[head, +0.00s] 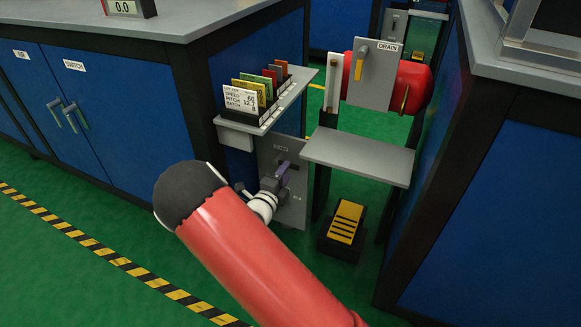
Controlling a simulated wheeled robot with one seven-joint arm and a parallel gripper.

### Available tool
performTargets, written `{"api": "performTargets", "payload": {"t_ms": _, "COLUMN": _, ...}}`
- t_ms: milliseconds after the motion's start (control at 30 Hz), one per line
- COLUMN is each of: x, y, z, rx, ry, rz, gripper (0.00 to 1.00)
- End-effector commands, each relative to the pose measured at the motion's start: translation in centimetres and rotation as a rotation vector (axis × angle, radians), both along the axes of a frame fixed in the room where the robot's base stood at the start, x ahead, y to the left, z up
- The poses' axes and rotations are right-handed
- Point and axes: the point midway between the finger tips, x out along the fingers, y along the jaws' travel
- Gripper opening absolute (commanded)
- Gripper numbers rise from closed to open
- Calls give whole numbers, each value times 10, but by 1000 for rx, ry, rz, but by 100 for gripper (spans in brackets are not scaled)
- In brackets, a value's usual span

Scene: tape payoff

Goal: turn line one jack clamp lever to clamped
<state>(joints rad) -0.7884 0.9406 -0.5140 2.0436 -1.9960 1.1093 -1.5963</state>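A grey panel (293,210) is mounted low on the side of the blue cabinet, below a small shelf. Small labels on it are too small to read. A purple-grey lever-like piece (284,169) shows at its upper middle; I take it for the jack clamp lever, but its position is not clear. My gripper (278,181) is at the panel, right by this piece, with the white wrist behind it. The view is too small to tell whether the fingers are open, shut or touching the lever. My red arm comes up from the bottom and hides the floor below.
A shelf (255,125) with upright coloured cards sits just above the panel. To the right are a red tank (415,88) with a DRAIN plate (375,75), a grey ledge (358,157) and a yellow pedal (346,222) on the floor. Green floor is clear at left.

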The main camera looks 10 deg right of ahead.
Motion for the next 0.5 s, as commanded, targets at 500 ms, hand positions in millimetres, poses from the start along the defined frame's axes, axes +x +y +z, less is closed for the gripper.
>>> {"api": "performTargets", "payload": {"t_ms": 500, "x": 35, "y": -26, "z": 0, "rx": 2, "ry": 0, "rz": -1, "gripper": 36}}
